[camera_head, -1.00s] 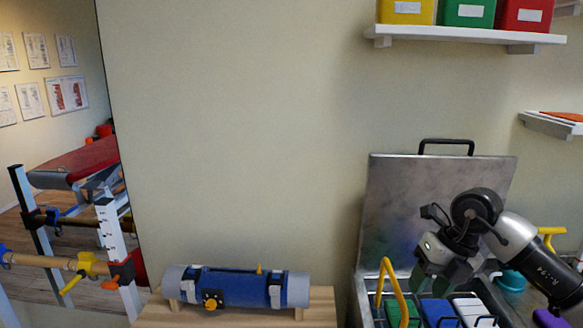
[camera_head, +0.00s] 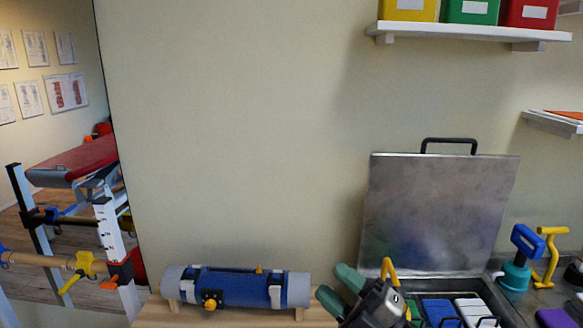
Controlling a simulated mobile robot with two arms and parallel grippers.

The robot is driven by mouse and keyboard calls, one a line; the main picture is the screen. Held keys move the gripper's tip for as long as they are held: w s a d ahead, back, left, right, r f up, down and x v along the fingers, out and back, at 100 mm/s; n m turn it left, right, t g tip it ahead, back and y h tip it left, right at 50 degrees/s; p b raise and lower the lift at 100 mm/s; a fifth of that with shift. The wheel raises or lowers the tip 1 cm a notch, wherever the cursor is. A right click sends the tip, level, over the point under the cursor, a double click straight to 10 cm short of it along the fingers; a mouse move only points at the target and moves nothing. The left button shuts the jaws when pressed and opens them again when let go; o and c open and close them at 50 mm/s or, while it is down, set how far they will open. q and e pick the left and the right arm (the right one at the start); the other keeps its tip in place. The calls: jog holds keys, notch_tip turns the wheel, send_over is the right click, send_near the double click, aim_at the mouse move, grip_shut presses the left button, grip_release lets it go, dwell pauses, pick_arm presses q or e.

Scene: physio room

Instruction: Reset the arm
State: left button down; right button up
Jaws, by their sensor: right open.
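My right gripper (camera_head: 336,286) is at the lower middle of the head view. Its two green fingers are spread apart with nothing between them, and they point up and to the left. It is just right of the blue roll (camera_head: 240,287) with grey ends on the wooden bench. It overlaps the left edge of the open metal box (camera_head: 440,215) in the picture; I cannot tell whether it touches anything. Most of my right arm is below the frame. My left gripper is not in view.
The box's lid stands up against the wall, with green, blue and white packs (camera_head: 437,310) inside. A yellow handle (camera_head: 390,270) rises behind my gripper. Teal and yellow tools (camera_head: 519,260) stand at right. A shelf (camera_head: 465,33) with bins hangs above. The wall's middle is clear.

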jog(key=s+d+f+m+t+h, duration=0.3)
jog(key=d+f+m+h, duration=0.8)
jog(key=f+m+h, duration=0.65)
jog(key=s+d+f+m+g, duration=0.1)
jog(key=s+f+m+g, duration=0.2)
jog(key=s, duration=0.4)
jog(key=s+d+f+m+g+h, duration=0.1)
jog(key=s+f+g, duration=0.35)
jog(key=s, duration=0.25)
jog(key=s+d+f+m+g, duration=0.1)
jog(key=s+f+m+g, duration=0.15)
jog(key=s+g, duration=0.35)
notch_tip(320, 180, down, 27)
jog(key=s, duration=0.2)
jog(key=s+d+f+g, duration=0.1)
jog(key=s+d+f, duration=0.1)
jog(key=s+f, duration=1.3)
jog(key=shift+s+d+f+n, duration=0.15)
jog(key=shift+s+f+n, duration=0.15)
jog(key=shift+s, duration=0.25)
